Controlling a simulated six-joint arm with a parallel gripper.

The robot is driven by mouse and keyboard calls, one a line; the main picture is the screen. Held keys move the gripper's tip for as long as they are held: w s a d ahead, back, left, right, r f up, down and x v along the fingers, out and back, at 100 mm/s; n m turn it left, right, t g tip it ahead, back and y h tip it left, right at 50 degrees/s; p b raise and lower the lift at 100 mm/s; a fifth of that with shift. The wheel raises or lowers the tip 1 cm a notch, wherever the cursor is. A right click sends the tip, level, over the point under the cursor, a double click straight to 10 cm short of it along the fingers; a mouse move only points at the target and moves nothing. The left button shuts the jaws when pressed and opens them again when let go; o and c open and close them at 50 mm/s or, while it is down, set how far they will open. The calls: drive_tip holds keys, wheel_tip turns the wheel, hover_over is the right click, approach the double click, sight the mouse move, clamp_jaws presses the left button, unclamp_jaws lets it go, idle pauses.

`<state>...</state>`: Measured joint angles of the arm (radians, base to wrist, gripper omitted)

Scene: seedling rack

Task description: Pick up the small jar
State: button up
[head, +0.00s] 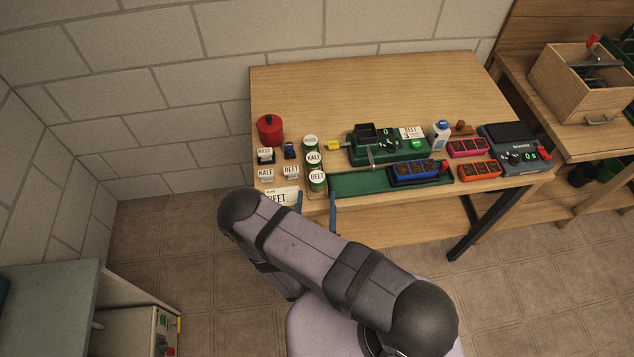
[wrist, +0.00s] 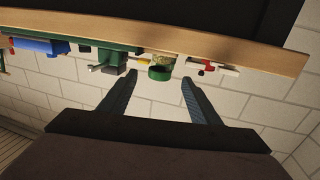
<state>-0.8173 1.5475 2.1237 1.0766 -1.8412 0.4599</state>
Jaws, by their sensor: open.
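Three small jars with pale lids and green sides stand in a column left of the green tray on the table: a back jar (head: 310,143), a middle jar (head: 313,160) whose label seems to read KALE, and a front jar (head: 317,181) whose label seems to read BEET. My gripper (head: 316,196) is open and empty at the table's front edge, its two blue fingers apart just in front of the front jar. In the wrist view, a green jar (wrist: 160,72) shows beyond and between the open fingertips (wrist: 159,78). The jars' lower parts are partly hidden.
A green tray (head: 362,184) with a blue seedling block (head: 414,170) lies right of the jars. Label cards (head: 266,174) and a red pot (head: 269,129) stand left. A green device (head: 386,146) and a scale (head: 515,155) stand farther right. The table's back is clear.

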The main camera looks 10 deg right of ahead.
sight(316, 186)
drive_tip(key=shift+w+d+b, duration=0.15)
drive_tip(key=shift+w+d, duration=0.1)
drive_tip(key=shift+w, duration=1)
drive_tip(key=shift+w+d+b, duration=0.15)
drive_tip(key=shift+w+d, duration=0.05)
drive_tip(key=shift+w, duration=1.05)
drive_tip(key=c, duration=1.2)
drive_tip(key=shift+r, duration=0.1)
drive_tip(key=shift+r+b, duration=0.95)
drive_tip(key=shift+r, duration=3.85)
